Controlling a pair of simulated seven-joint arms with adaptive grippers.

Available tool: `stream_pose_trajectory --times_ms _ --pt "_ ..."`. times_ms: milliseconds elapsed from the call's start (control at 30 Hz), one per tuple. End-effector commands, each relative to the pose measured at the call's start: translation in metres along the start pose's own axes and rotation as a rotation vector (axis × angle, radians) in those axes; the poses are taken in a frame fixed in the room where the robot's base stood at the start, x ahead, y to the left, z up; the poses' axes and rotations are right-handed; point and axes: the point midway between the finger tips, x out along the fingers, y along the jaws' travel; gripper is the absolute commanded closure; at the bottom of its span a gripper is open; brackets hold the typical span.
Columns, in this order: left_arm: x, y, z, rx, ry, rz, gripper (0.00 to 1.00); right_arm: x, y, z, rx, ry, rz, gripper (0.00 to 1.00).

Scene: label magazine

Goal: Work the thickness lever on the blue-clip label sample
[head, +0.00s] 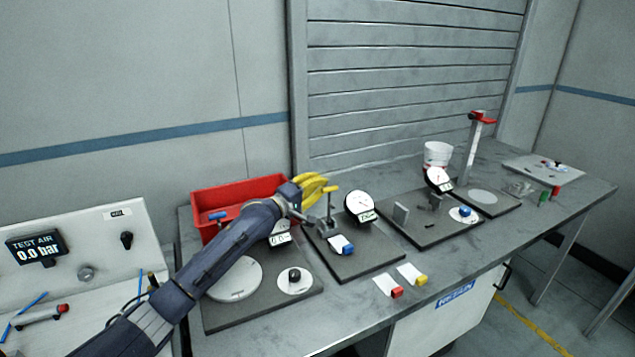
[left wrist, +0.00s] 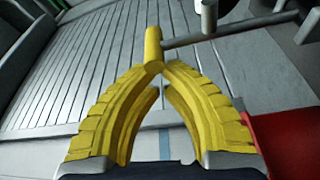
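The label sample (head: 336,241) is a white card with a blue clip (head: 348,249). It lies on the dark base of the thickness gauge, below its white dial (head: 360,202). The gauge's lever has a yellow handle (head: 330,189), beside and left of the dial. My left gripper (head: 322,186) has yellow ribbed fingers and is at that handle. In the left wrist view the fingertips (left wrist: 160,75) close together around the near end of the yellow handle (left wrist: 153,46), whose grey rod runs right. The exact contact is partly hidden by the fingers. My right gripper is not in view.
A red bin (head: 240,190) stands behind my left arm. Labels with red (head: 397,292) and yellow (head: 421,280) clips lie at the front edge. Other instruments on dark plates (head: 420,236) stand to the right, with a white cup (head: 437,155) and a tall red-topped stand (head: 474,145).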

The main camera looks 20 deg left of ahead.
Motion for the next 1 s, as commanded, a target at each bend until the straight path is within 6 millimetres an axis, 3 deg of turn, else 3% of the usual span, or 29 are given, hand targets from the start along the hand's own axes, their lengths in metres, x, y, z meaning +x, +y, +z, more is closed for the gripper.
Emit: stream_pose_trajectory --times_ms 1000 --pt "-0.007 0.005 0.011 0.099 0.003 0.033 1.0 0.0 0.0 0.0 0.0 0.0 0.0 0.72"
